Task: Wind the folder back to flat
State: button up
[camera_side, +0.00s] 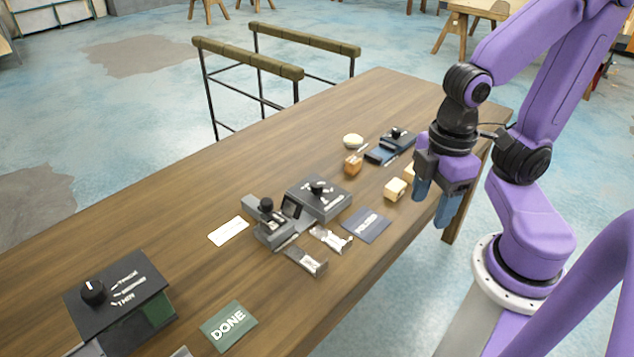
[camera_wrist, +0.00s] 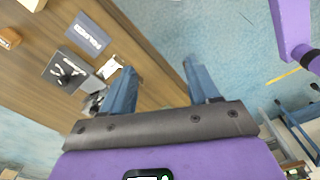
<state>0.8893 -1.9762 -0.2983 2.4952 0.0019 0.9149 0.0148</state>
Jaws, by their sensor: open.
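A grey box with a black knob and white dial marks (camera_side: 320,197) sits mid-table; it also shows in the wrist view (camera_wrist: 60,77). Against its left side stands a grey machine with a black ball knob (camera_side: 271,226). I cannot tell for sure which of these is the folder, nor read the knob's setting. Two small silvery pieces (camera_side: 330,238) (camera_side: 306,261) lie in front of the machine. My gripper (camera_side: 431,208) is open and empty, its blue fingers pointing down beside the table's right edge, apart from everything. Its fingers also show in the wrist view (camera_wrist: 158,75).
A dark blue lettered card (camera_side: 366,225) lies right of the grey box. A green DONE card (camera_side: 229,326) and a black knob box (camera_side: 120,300) are at the near left. A cream block (camera_side: 396,189), orange block (camera_side: 353,165) and blue-black device (camera_side: 390,146) stand toward the back.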

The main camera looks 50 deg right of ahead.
jog(key=w+a+r+m, duration=0.1)
jog(key=w+a+m, duration=0.1)
jog(key=w+m, duration=0.6)
jog(key=m, duration=2)
send_over(316, 184)
notch_tip(316, 184, down, 18)
jog(key=shift+f, duration=0.1)
jog(key=c, duration=1)
